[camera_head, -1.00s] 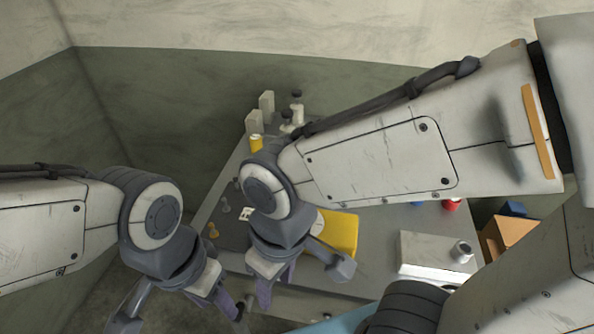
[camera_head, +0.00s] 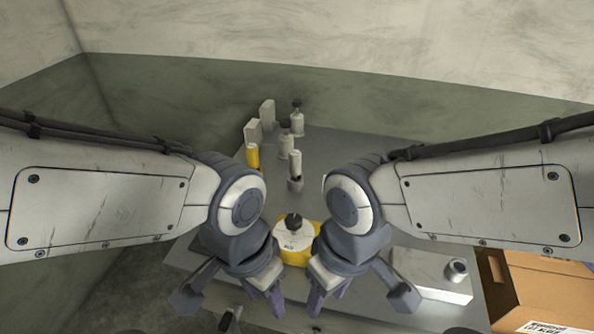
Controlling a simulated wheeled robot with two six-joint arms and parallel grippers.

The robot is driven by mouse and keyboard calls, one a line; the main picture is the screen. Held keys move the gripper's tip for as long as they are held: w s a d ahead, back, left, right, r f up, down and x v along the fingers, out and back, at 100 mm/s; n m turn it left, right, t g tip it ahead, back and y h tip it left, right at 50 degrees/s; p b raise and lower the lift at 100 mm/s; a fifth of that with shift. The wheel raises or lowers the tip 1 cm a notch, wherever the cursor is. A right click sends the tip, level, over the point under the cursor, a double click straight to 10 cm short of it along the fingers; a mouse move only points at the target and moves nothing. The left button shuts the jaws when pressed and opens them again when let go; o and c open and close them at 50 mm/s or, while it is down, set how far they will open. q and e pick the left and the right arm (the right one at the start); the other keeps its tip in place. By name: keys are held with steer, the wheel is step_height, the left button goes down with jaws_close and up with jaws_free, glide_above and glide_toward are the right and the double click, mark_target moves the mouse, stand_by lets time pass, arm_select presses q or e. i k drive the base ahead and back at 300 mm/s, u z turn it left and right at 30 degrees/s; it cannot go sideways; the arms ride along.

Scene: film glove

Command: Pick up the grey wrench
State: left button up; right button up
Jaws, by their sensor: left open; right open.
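I cannot make out the grey wrench in the head view; my arms hide much of the table (camera_head: 345,150). My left gripper (camera_head: 266,291) points down over the front of the table, left of a yellow block (camera_head: 295,257). It is open, and I see nothing held in it. My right gripper (camera_head: 324,293) mirrors it just right of the yellow block, also open with nothing visible in it. A round white item with a dark knob (camera_head: 294,222) shows on the block between the two wrists.
Bottles (camera_head: 297,118), a yellow can (camera_head: 252,156) and pale boxes (camera_head: 267,113) stand along the table's back left. A white box (camera_head: 430,273) lies at the right. A cardboard box (camera_head: 540,290) stands beyond it.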

mark_target(295, 156)
steer(key=u, duration=0.35)
steer(key=k, duration=0.5)
steer(key=u, duration=1.1)
steer(key=i, duration=1.05)
steer(key=z, duration=0.9)
